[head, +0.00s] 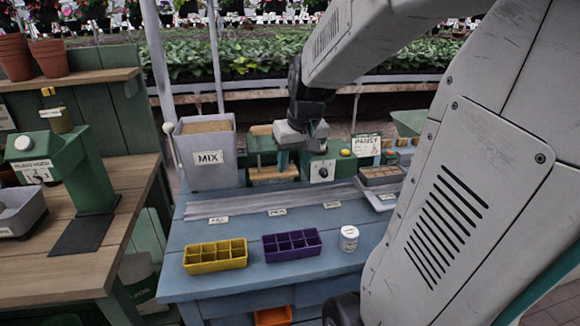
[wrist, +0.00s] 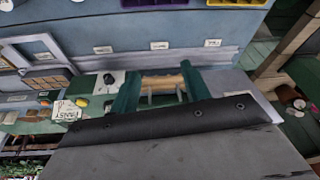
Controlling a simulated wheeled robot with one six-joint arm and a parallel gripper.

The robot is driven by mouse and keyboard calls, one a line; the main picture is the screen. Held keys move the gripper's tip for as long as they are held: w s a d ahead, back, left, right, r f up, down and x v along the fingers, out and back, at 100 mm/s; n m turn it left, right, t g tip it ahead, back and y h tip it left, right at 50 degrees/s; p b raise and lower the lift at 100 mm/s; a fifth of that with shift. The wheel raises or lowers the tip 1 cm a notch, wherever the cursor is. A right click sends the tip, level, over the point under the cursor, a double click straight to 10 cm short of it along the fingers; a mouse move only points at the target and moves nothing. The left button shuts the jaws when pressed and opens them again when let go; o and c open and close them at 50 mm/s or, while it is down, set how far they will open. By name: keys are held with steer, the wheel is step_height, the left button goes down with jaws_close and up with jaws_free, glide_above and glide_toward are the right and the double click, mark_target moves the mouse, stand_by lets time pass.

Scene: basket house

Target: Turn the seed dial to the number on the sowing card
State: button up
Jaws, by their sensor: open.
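The seed dial (head: 322,170) is a dark round knob on a white plate, on the front of a green machine (head: 261,152). In the wrist view the dial (wrist: 109,79) lies just left of the left finger, outside the jaws. The knob's setting is too small to read. The sowing card (head: 366,146) stands to the right, reading PANSY, with smaller unreadable marks below; it also shows in the wrist view (wrist: 66,117). My gripper (head: 294,160) is open and empty, left of the dial. In the wrist view its teal fingers (wrist: 159,70) frame a wooden bar without visibly gripping it.
Yellow (head: 216,257) and purple (head: 292,245) cell trays and a white tin (head: 348,238) stand at the front of the blue bench (head: 185,285). A MIX bin (head: 207,152) stands left of the machine. A yellow button (head: 345,152) sits between dial and card.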

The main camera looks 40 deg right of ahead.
steer(key=m+h, duration=0.1)
steer(key=m, duration=0.1)
glide_toward(325, 172)
steer(key=f, duration=0.1)
steer(key=shift+t, duration=0.3)
steer(key=x, duration=0.6)
steer(key=shift+d+f, duration=0.1)
steer(key=shift+f, duration=0.3)
steer(key=shift+w+d+f+h, duration=0.15)
steer(key=shift+w+f+h, duration=0.15)
steer(key=shift+f, duration=0.35)
steer(key=c, duration=1)
